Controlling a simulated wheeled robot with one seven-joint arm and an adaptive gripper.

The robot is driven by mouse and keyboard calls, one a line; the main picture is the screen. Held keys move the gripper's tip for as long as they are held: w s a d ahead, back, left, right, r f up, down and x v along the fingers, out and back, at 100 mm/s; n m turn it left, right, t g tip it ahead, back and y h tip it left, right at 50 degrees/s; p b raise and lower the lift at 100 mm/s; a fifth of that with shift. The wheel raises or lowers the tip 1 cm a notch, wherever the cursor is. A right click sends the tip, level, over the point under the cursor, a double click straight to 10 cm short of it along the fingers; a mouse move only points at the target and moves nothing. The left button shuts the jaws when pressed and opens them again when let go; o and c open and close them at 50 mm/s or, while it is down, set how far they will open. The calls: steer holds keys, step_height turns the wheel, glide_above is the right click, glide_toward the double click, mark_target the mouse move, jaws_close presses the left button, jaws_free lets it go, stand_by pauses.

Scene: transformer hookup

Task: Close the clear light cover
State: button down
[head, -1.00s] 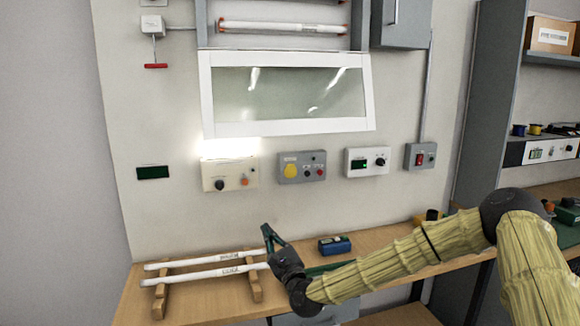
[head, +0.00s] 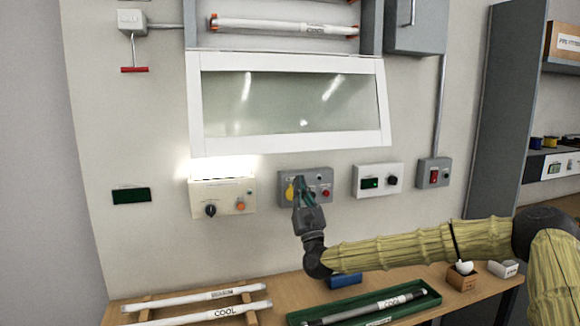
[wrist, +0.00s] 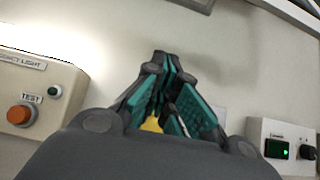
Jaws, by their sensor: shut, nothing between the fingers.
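The clear light cover (head: 300,102) is a glassy panel in a white frame. In the head view it hangs open, swung down below the light box, its lower edge above the row of control boxes. A white tube (head: 285,26) shows in the uncovered box above it. My gripper (head: 300,180) is shut and empty, pointing up in front of the grey control box, below the cover and apart from it. In the wrist view my gripper (wrist: 163,62) has its green pads close together, with a bit of yellow knob behind them.
A cream box (head: 222,197) with a test button, the grey box (head: 320,187) and a white box (head: 378,180) line the wall. A red pull handle (head: 134,69) hangs at upper left. Tubes (head: 215,313) and a green tray (head: 428,301) lie on the bench.

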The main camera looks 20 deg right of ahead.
steer(key=a+p+x, duration=0.1)
steer(key=p+x, duration=0.2)
steer(key=x, duration=0.7)
steer(key=shift+y, duration=0.3)
steer(key=s, duration=0.1)
steer(key=s+r+p, duration=0.1)
steer(key=s+r, duration=0.1)
steer(key=s, duration=0.1)
steer(key=shift+d+r+p, duration=0.1)
steer(key=shift+d+p, duration=0.05)
steer(key=shift+p, duration=0.2)
steer(key=shift+s+d, duration=0.1)
steer(key=shift+s, duration=0.05)
